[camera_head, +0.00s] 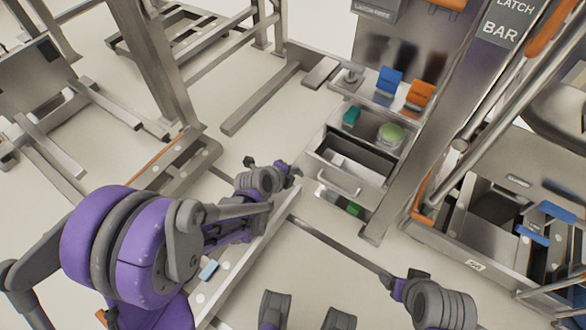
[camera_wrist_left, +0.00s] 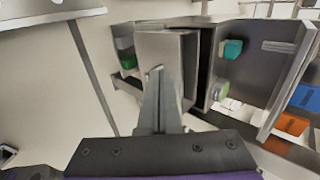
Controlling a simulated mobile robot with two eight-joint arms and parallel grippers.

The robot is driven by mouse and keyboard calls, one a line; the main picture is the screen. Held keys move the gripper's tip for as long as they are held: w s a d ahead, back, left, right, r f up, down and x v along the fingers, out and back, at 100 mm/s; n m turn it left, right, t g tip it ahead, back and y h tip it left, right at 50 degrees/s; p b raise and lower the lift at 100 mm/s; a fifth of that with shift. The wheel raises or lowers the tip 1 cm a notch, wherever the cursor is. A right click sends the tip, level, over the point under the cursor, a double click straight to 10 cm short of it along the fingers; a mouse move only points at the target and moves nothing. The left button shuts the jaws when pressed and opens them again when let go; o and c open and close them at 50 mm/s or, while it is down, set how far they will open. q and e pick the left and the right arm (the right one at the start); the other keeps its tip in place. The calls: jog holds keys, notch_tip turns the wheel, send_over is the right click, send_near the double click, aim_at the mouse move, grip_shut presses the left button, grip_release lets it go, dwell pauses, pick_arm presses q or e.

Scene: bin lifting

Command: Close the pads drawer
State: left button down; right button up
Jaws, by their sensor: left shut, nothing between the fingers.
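The metal drawer (camera_head: 352,160) stands partly pulled out of the cabinet, with a dark interior and a bar handle (camera_head: 338,182) on its front. I cannot read a label on it. My left gripper (camera_head: 294,171) is shut and empty, just left of the drawer front. In the left wrist view the shut fingers (camera_wrist_left: 157,75) overlap the grey drawer front (camera_wrist_left: 170,48); I cannot tell whether they touch it. What seems to be my right gripper (camera_head: 399,287) is low in the head view, well below the drawer; its fingers are not clear.
A green round knob (camera_head: 390,133) and a teal block (camera_head: 351,116) sit above the drawer. Blue (camera_head: 390,80) and orange (camera_head: 419,94) pieces are behind. A steel post (camera_head: 412,130) stands close at the right.

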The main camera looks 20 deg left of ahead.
pick_arm(q)
jog(key=x, duration=0.3)
jog(key=w+r+b+x, duration=0.1)
jog(key=x, duration=0.4)
jog(key=shift+w+d+b, duration=0.25)
jog(key=shift+w+b, duration=0.05)
jog(key=shift+w, duration=0.1)
jog(key=shift+w+d, duration=0.15)
jog(key=shift+w, duration=0.25)
jog(key=w+d, duration=0.1)
jog(key=w, duration=0.3)
jog(key=w+d, duration=0.1)
jog(key=w, duration=0.3)
jog(key=w+d, duration=0.2)
jog(key=w, duration=0.2)
jog(key=shift+w+r, duration=0.2)
jog(key=shift+w, duration=0.05)
